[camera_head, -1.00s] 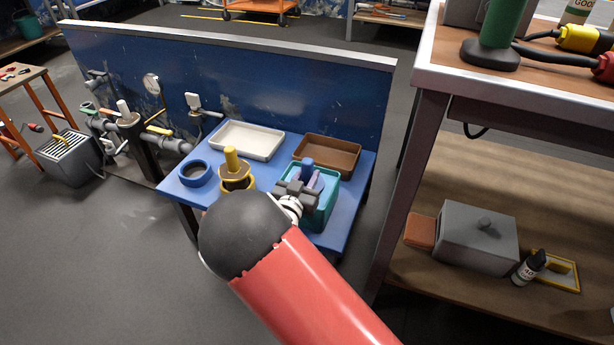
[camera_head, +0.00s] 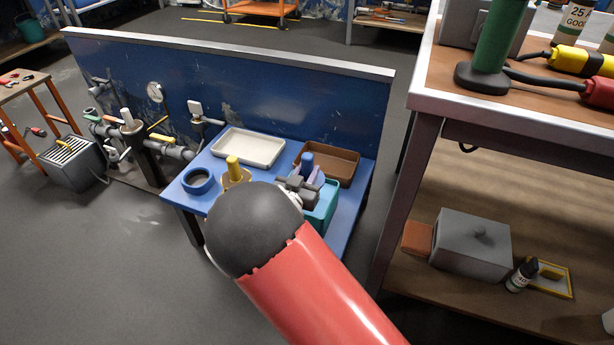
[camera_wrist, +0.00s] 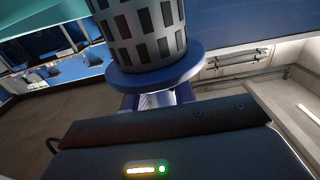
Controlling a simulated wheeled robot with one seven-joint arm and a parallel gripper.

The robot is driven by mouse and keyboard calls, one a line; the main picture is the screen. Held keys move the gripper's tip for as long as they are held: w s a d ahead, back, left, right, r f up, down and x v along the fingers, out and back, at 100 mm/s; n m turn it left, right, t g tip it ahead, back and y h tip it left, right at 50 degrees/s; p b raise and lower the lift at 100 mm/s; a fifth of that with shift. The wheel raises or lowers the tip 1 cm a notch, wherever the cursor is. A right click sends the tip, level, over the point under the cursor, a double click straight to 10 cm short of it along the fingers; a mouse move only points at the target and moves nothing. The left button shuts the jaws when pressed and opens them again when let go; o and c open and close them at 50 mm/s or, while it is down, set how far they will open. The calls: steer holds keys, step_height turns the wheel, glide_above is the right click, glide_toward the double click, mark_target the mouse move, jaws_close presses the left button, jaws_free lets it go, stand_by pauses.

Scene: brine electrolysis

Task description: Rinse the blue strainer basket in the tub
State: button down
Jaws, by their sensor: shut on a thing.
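The strainer basket is in my gripper. In the wrist view its slotted grey body (camera_wrist: 140,32) and wide blue rim (camera_wrist: 155,76) fill the upper middle. In the head view only its blue top (camera_head: 307,161) clearly shows, above my gripper (camera_head: 305,182). My gripper is shut on the basket at the right of the blue table; its fingertips are partly hidden. The teal tub (camera_head: 322,212) stands just below and right of my gripper, partly covered by my arm. The visible slotted side is clear of the tub; its lower end is hidden in the head view.
A yellow-topped basket (camera_head: 234,172) stands left of my gripper, beside a blue ring (camera_head: 199,181). A white tray (camera_head: 248,148) and a brown tray (camera_head: 343,163) lie behind, before the blue panel (camera_head: 270,90). A workbench (camera_head: 425,150) stands close at the right.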

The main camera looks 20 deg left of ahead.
mark_target(307, 156)
step_height(307, 156, up, 7)
steer(key=p, duration=0.3)
steer(key=shift+p, duration=0.35)
steer(key=shift+w, duration=0.1)
stand_by(0.4)
